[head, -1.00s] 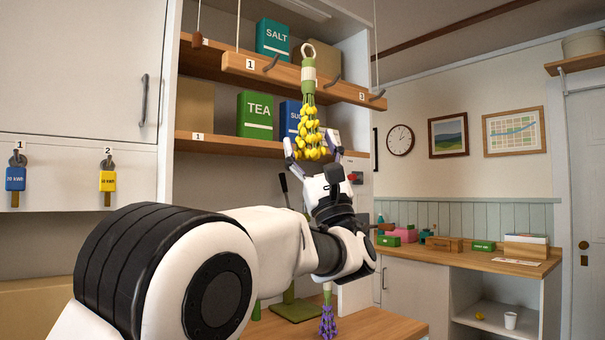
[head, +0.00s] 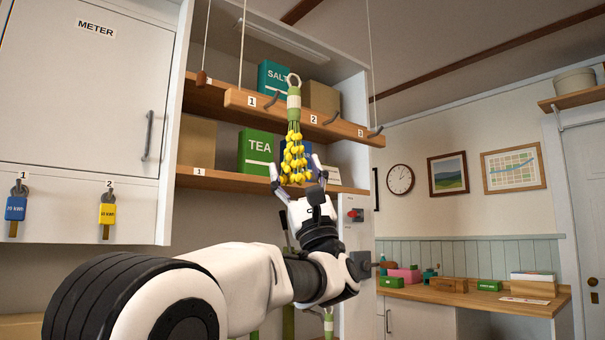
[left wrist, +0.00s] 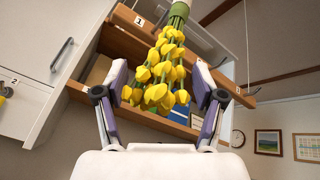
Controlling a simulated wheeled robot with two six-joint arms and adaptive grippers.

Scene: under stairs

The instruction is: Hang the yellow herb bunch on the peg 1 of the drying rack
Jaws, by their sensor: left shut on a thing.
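The yellow herb bunch (head: 296,150) hangs flower heads down, with a green wrapped stem and a pale ring (head: 294,79) on top. My left gripper (head: 296,171) is shut on its flower part; in the left wrist view the fingers (left wrist: 162,80) flank the yellow heads (left wrist: 160,92). The drying rack (head: 290,113) is a wooden bar hung on cords, with dark pegs and labels 1, 2 and 3. Peg 1 (head: 271,101) is bare. The ring shows just right of and above peg 1; I cannot tell the depth gap. My right gripper is out of view.
Behind the rack are shelves (head: 232,182) with a green TEA box (head: 256,153), a teal SALT box (head: 273,76) and a brown box (head: 321,97). A white meter cabinet (head: 80,70) stands left. A counter (head: 455,295) with small boxes is at the right.

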